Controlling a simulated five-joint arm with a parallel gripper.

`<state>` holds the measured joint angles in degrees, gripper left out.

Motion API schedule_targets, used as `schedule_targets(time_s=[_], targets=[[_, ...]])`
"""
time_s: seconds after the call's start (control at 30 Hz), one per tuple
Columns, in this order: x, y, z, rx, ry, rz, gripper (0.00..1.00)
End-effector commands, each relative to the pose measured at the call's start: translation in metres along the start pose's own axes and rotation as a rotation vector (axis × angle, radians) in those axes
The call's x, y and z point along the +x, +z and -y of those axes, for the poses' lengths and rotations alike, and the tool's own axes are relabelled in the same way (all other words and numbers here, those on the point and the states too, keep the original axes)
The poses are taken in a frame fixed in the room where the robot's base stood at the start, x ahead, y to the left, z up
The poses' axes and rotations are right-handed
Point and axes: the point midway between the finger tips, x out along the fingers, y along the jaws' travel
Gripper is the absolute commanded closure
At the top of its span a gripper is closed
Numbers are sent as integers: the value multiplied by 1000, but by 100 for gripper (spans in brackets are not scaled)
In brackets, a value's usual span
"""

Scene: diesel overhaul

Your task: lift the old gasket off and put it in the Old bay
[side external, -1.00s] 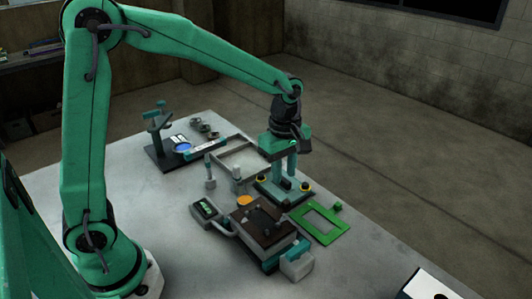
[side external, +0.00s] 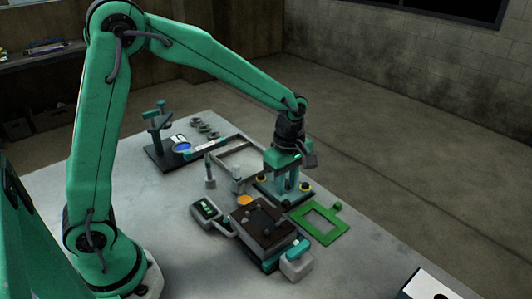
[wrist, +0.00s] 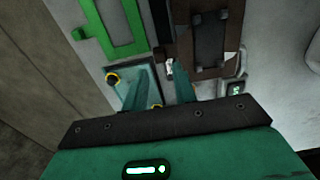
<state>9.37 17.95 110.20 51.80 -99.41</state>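A dark brown piece, which I take to be the old gasket, lies on the block (side external: 270,262) at the front; it is brown around dark bars in the wrist view (wrist: 184,42). No label marking it as old is readable. My gripper (side external: 286,187) points down behind the block, over a teal plate with yellow rings. In the wrist view my gripper (wrist: 160,92) has its two teal fingers apart, with nothing held between them. A grey-framed tray (side external: 262,148) stands behind my gripper, partly hidden by it; I cannot tell which part is the Old bay.
A flat green frame (side external: 334,238) lies right of the block. A small display box (side external: 206,212) and an orange disc (side external: 244,201) are at its left. A dark stand (side external: 160,157) and several small rings are at the back. The table's left front is clear.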

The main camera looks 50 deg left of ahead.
Motion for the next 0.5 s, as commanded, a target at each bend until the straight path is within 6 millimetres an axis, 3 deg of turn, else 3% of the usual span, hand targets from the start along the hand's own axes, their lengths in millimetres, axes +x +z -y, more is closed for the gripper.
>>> schedule_targets(time_s=[0.5], targets=[[48, 2, 1, 0, -2, 0, 73]])
